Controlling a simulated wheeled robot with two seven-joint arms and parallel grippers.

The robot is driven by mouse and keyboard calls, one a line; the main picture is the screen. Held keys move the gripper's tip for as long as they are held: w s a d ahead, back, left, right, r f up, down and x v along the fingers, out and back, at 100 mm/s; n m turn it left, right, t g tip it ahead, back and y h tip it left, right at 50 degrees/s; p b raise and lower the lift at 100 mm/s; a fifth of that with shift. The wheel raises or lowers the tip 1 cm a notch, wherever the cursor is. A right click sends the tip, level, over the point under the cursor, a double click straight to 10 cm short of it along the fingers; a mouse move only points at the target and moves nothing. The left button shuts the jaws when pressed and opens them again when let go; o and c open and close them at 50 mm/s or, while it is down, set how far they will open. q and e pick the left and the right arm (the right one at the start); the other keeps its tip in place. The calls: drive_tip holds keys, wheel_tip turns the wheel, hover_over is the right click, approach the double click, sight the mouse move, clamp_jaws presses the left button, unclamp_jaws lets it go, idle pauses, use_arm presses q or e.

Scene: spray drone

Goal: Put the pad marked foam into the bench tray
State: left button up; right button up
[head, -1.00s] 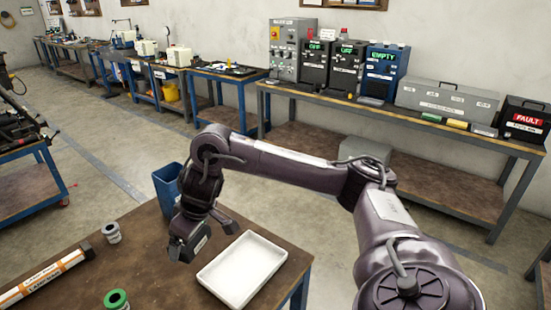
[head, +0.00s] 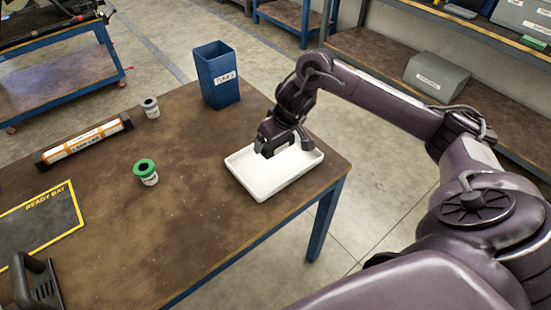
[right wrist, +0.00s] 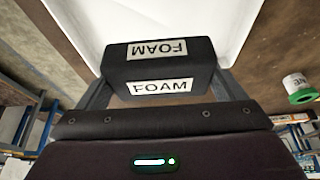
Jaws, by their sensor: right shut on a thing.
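The pad marked FOAM (right wrist: 160,68) is a black block with white labels. In the right wrist view it sits between the two fingers of my right gripper (right wrist: 158,90). In the head view my right gripper (head: 285,144) is shut on the pad over the white bench tray (head: 262,187), toward its far side. The tray also shows behind the pad in the right wrist view (right wrist: 180,18). I cannot tell whether the pad touches the tray floor. My left gripper is not in view.
A blue bin (head: 218,75) stands at the table's back edge. A green-topped spool (head: 146,172), a grey spool (head: 151,107) and an orange-labelled tube (head: 84,139) lie left of the tray. A black handled item (head: 36,284) is at lower left.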

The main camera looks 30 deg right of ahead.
sight(281, 145)
wheel_tip(281, 145, down, 3)
drive_tip(key=shift+a, duration=0.1)
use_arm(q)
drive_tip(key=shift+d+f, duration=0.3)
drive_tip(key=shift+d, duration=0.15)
use_arm(e)
drive_tip(key=shift+f, duration=1.95)
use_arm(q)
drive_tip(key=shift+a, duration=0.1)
use_arm(e)
drive_tip(key=shift+f, duration=0.1)
drive_tip(key=o, duration=0.7)
drive_tip(key=v, duration=1.2)
drive_tip(key=shift+p, duration=0.35)
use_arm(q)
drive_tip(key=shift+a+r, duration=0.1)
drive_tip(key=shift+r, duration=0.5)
use_arm(e)
drive_tip(key=shift+s, duration=0.1)
